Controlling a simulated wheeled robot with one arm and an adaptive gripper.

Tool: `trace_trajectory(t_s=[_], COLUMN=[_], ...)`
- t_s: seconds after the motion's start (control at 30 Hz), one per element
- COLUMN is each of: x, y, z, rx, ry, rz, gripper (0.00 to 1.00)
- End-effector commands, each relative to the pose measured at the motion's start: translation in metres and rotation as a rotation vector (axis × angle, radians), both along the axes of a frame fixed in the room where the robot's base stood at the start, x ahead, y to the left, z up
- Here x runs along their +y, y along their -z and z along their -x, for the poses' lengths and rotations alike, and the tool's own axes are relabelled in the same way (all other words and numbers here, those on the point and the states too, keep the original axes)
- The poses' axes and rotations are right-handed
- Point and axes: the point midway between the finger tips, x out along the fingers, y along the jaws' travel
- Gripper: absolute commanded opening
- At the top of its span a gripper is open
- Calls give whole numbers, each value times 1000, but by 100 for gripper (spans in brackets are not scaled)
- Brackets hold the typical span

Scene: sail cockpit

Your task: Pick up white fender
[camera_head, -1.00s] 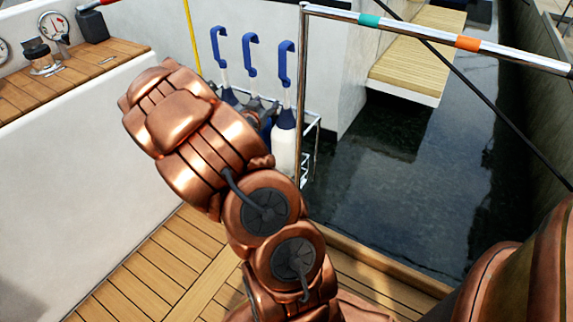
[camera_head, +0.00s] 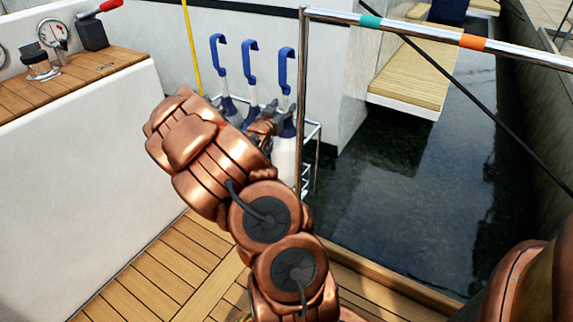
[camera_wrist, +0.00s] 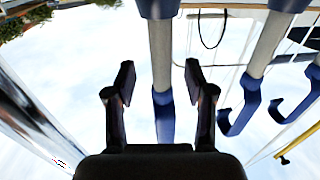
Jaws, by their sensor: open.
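Three white fenders with blue collars and blue hooked tops stand in a row in a metal rack. In the head view these are the left fender (camera_head: 224,82), the middle fender (camera_head: 250,72) and the right fender (camera_head: 284,160). My gripper (camera_head: 268,120) is at the right fender's upper part, partly hidden by my copper arm. In the wrist view, which looks upside down, my gripper (camera_wrist: 159,80) is open. The right fender's pale neck (camera_wrist: 161,52) and blue hook lie between the two fingers in the picture, with gaps on both sides. Contact is not visible.
A metal rail post (camera_head: 303,110) stands just right of the right fender. The rack (camera_head: 312,160) surrounds the fenders' lower parts. A yellow pole (camera_head: 190,45) is behind on the left. Dark water (camera_head: 400,210) lies to the right, teak deck (camera_head: 160,285) below.

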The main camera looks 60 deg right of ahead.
Motion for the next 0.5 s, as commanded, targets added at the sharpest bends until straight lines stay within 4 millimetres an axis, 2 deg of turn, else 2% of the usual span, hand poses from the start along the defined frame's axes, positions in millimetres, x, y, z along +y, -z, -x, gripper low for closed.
trace_trajectory(t_s=[0.2, 0.5], x=[-21, -33], y=[2, 1], z=[-4, -8], rx=[-1, 0], ry=[2, -1], rz=[3, -1], gripper=[54, 54])
